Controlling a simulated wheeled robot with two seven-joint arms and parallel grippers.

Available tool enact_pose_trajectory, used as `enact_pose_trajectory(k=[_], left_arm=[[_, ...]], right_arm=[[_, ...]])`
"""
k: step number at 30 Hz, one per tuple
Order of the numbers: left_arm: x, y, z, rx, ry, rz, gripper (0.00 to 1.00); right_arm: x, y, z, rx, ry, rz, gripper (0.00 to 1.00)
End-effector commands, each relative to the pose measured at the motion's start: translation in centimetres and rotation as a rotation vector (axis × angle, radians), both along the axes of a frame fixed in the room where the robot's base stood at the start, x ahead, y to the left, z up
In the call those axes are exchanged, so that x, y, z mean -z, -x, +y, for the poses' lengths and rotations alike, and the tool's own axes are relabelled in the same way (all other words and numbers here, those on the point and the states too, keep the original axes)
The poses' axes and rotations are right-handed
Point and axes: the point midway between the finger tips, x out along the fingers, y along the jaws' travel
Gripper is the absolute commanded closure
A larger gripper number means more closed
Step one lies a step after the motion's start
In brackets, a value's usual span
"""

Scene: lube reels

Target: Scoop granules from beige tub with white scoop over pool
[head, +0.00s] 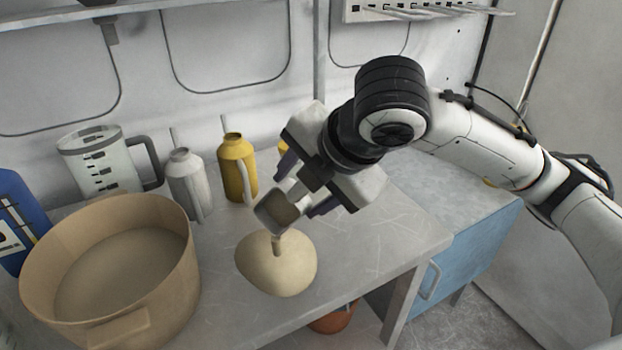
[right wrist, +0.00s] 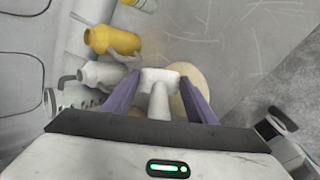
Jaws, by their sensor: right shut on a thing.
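The beige tub (head: 185,270) stands at the left of the table in the head view, with a level tan bed of granules (head: 125,272) inside. My right gripper (head: 308,192) is shut on the white scoop (head: 272,216), which also shows between the purple fingers in the right wrist view (right wrist: 160,100). The scoop is tilted, its tan-looking hollow facing the camera, above a rounded beige patch (head: 275,268) on the table. A short tan column, apparently falling granules, joins scoop and patch. A pool beneath cannot be told apart from the patch. My left gripper is out of view.
Behind the tub stand a clear jug (head: 98,160), a grey-white can (head: 186,180) and a yellow can (head: 237,165). A blue container (head: 18,215) is at the far left. The table right of the patch is clear up to its edge, beside a blue cabinet (head: 470,240).

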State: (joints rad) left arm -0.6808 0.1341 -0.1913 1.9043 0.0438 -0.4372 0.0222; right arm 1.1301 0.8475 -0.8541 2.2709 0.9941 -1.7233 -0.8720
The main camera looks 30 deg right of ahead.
Motion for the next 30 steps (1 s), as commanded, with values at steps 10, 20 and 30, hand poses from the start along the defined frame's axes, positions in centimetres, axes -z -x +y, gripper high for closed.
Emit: enact_pose_trajectory(k=[10, 20, 30], left_arm=[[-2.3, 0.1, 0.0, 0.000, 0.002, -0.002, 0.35], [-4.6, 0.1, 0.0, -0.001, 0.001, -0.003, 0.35], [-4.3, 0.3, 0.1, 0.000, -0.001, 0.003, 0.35]], right_arm=[[-1.0, 2.2, 3.3, -0.007, 0.309, -0.216, 0.72], [-1.0, 2.8, 4.7, -0.012, 0.411, -0.297, 0.72], [-0.9, 3.6, 5.6, -0.010, 0.525, -0.369, 0.72]])
